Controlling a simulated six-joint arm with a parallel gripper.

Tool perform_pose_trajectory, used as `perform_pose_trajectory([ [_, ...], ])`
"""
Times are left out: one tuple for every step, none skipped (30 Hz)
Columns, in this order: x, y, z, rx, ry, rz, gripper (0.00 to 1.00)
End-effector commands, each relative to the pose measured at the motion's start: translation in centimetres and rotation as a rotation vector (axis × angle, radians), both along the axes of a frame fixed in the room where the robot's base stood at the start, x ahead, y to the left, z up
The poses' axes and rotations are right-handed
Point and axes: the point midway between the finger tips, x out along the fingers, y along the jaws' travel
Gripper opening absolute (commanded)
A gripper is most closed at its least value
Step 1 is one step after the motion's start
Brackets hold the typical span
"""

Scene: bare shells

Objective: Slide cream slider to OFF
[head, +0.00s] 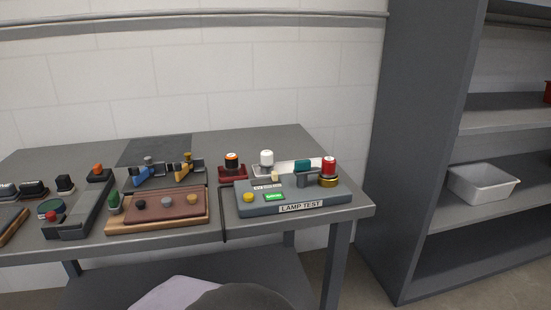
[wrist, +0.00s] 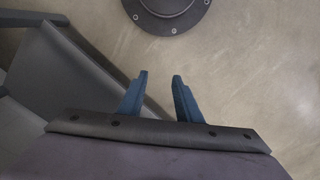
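The cream slider (head: 275,176) is a small cream knob at the back of the grey LAMP TEST panel (head: 318,199), at the right end of the table. A small printed label (head: 268,187) lies just in front of it, too small to read. The slider's exact place along its track cannot be told. My gripper (wrist: 160,76) shows in the wrist view with two blue fingers apart and nothing between them. It is over bare floor, away from the table. The slider is not in the wrist view.
On the panel are a yellow button (head: 248,197), a green display (head: 274,197), a teal-topped switch (head: 302,166) and a red-topped knob (head: 328,166). A white-topped knob (head: 266,158) stands behind. A brown panel (head: 170,207) lies left. Shelving with a grey bin (head: 483,184) stands right.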

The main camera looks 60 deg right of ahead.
Motion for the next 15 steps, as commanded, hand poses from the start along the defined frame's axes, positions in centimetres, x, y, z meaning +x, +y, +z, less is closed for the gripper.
perform_pose_trajectory([
  [-0.3,-0.9,2.6,0.002,0.012,-0.041,0.31],
  [-0.5,-1.3,3.3,0.003,0.02,-0.063,0.31],
  [-0.8,-1.9,4.2,0.006,0.032,-0.094,0.31],
  [-1.1,-2.4,4.9,0.007,0.041,-0.117,0.31],
  [-1.4,-2.8,5.6,0.009,0.051,-0.141,0.31],
  [-1.8,-3.4,6.5,0.013,0.065,-0.172,0.31],
  [-2.1,-3.8,7.1,0.016,0.075,-0.196,0.31],
  [-2.4,-4.2,7.7,0.019,0.085,-0.219,0.31],
  [-2.9,-4.7,8.6,0.025,0.099,-0.25,0.31],
  [-3.1,-5.1,9.2,0.027,0.108,-0.273,0.31],
  [-3.4,-5.5,9.9,0.031,0.116,-0.296,0.31],
  [-3.7,-6.0,10.8,0.036,0.126,-0.327,0.31],
  [-3.9,-6.4,11.5,0.039,0.132,-0.351,0.31],
  [-4.1,-6.9,12.2,0.043,0.139,-0.373,0.31],
  [-4.3,-7.4,13.1,0.048,0.147,-0.404,0.31],
])
